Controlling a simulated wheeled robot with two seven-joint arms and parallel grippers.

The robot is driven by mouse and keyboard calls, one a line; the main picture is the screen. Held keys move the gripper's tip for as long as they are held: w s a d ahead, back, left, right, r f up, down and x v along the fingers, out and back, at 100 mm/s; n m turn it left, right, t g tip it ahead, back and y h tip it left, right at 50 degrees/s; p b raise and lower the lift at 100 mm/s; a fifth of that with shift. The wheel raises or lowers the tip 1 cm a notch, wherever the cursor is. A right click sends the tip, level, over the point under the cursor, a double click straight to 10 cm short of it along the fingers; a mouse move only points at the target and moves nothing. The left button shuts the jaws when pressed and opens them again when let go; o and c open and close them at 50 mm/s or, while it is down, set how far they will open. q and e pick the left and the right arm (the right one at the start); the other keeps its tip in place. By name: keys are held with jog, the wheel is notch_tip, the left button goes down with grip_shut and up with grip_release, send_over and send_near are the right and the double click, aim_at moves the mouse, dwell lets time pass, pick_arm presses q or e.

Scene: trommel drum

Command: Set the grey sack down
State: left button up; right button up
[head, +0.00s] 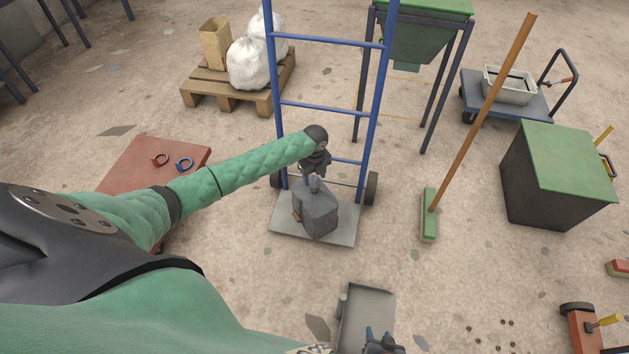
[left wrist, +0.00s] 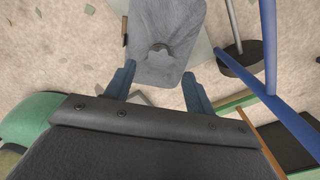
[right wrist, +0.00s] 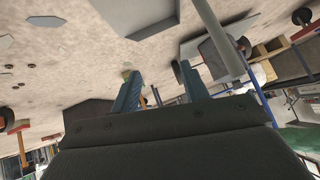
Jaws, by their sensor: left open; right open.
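The grey sack (head: 317,212) stands upright on the toe plate (head: 284,229) of the blue hand truck (head: 322,106). My left gripper (head: 314,173) is directly above the sack's top. In the left wrist view the sack (left wrist: 165,40) lies just beyond the open fingers of my left gripper (left wrist: 157,88), which stand apart with nothing between them. My right gripper (head: 382,342) is low at the bottom edge of the head view, near a grey dustpan-like tray (head: 366,312). In the right wrist view my right gripper (right wrist: 161,90) is open and empty.
A red board (head: 150,172) with two rings lies left. A pallet (head: 215,92) with white sacks is at the back left. A broom (head: 430,215) stands right of the hand truck, and a green-lidded bin (head: 555,175) stands further right. Floor between them is bare.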

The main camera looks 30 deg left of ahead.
pick_arm(q)
notch_tip(320, 180, up, 7)
jog(key=shift+p, duration=0.35)
pick_arm(e)
jog(key=shift+s+d+f+g, duration=0.1)
jog(key=shift+s+f+g, duration=0.35)
jog(key=shift+s, duration=0.45)
pick_arm(q)
jog(key=shift+f, duration=0.1)
